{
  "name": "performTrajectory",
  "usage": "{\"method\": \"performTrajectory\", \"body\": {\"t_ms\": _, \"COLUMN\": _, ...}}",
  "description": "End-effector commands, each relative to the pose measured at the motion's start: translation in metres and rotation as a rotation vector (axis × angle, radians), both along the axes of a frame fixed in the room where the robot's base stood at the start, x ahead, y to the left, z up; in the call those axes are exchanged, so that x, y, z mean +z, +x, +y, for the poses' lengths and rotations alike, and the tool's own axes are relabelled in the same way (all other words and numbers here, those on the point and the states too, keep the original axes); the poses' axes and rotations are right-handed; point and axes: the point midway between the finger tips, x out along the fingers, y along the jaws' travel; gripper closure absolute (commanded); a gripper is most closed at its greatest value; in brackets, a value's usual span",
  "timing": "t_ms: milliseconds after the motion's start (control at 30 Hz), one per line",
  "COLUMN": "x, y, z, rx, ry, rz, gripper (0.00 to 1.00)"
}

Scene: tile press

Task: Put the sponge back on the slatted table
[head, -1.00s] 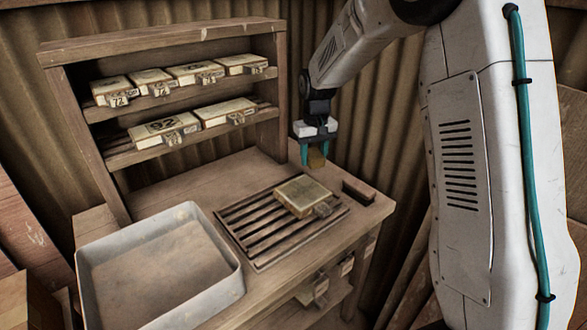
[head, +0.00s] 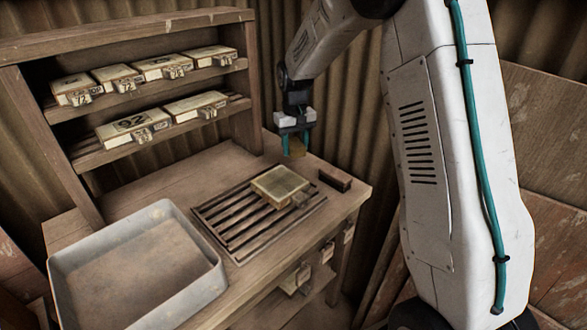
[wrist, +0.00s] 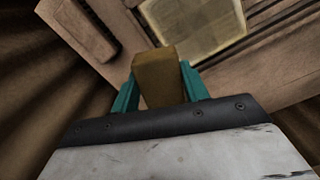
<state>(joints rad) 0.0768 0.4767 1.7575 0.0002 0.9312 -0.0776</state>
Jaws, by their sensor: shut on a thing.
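My gripper (head: 296,143) is shut on the sponge (head: 297,149), a small yellow-brown block held between the teal fingers. In the wrist view the sponge (wrist: 158,76) sticks out past the fingertips. The sponge is in the air above the back right part of the workbench. The slatted table (head: 228,232) is a dark slatted rack set on the bench, to the left of and below my gripper. A pale tile mould with a metal clasp (head: 279,183) lies on its far right part and also shows in the wrist view (wrist: 196,22).
A grey tray (head: 207,268) stands at the bench's front left. A small dark wooden block (head: 335,179) lies right of the slats. A shelf (head: 153,95) with several clasped moulds stands behind. Corrugated walls enclose the bench. The slats' left part is bare.

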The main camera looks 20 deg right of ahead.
Motion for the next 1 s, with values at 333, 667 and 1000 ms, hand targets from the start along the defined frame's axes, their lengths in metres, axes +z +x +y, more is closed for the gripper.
{"method": "performTrajectory", "body": {"t_ms": 333, "x": -0.021, "y": 0.071, "z": -0.063, "rx": 0.222, "ry": 0.003, "rz": -0.013, "gripper": 0.77}}
{"method": "performTrajectory", "body": {"t_ms": 667, "x": -0.034, "y": 0.08, "z": -0.064, "rx": 0.361, "ry": 0.004, "rz": -0.02, "gripper": 0.77}}
{"method": "performTrajectory", "body": {"t_ms": 1000, "x": -0.077, "y": 0.08, "z": -0.064, "rx": 0.359, "ry": 0.003, "rz": -0.023, "gripper": 0.77}}
